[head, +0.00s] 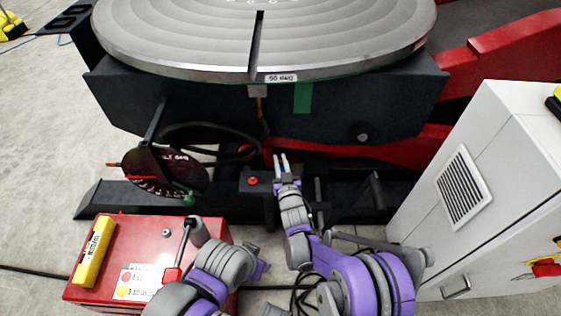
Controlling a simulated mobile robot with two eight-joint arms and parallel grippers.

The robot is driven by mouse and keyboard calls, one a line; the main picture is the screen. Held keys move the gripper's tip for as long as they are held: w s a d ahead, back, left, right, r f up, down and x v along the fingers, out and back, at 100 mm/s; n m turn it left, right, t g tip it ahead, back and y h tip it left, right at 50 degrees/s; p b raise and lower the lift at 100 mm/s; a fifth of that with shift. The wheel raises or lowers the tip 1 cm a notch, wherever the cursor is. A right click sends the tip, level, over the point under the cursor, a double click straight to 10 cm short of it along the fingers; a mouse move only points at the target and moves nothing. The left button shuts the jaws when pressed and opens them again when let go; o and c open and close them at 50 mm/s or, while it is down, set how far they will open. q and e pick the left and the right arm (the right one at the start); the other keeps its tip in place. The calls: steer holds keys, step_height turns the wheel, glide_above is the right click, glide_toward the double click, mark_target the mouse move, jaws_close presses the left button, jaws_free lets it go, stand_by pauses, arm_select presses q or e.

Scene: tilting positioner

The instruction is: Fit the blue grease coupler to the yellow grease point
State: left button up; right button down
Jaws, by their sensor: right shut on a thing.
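My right gripper (281,160) reaches forward at the middle, below the turntable body, just right of a black box with a red button. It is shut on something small. The held thing is too small and too hidden by the fingers to identify. I cannot make out the blue grease coupler for certain. A thin yellowish piece (259,106) hangs under a small tag below the turntable edge; I cannot tell whether it is the yellow grease point. My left gripper (259,262) is low in the picture, right of the red cabinet; its jaws do not show clearly.
The round turntable (190,35) fills the top. A dark graduated dial (160,172) stands left; the button box (256,186) is central. The red cabinet (120,240) carries a yellow case (94,252). A white cabinet (500,150) stands right. Black cable loops lie near my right arm.

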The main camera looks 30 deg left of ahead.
steer(key=shift+f, duration=0.2)
steer(key=shift+f+b, duration=0.35)
steer(key=shift+b, duration=0.15)
steer(key=shift+f+b, duration=0.5)
steer(key=shift+f, duration=0.05)
steer(key=c, duration=0.7)
jaws_free()
steer(key=shift+c, duration=0.2)
steer(key=p+v, duration=0.1)
steer(key=v, duration=0.9)
steer(key=shift+s+d, duration=0.25)
steer(key=shift+s, duration=0.05)
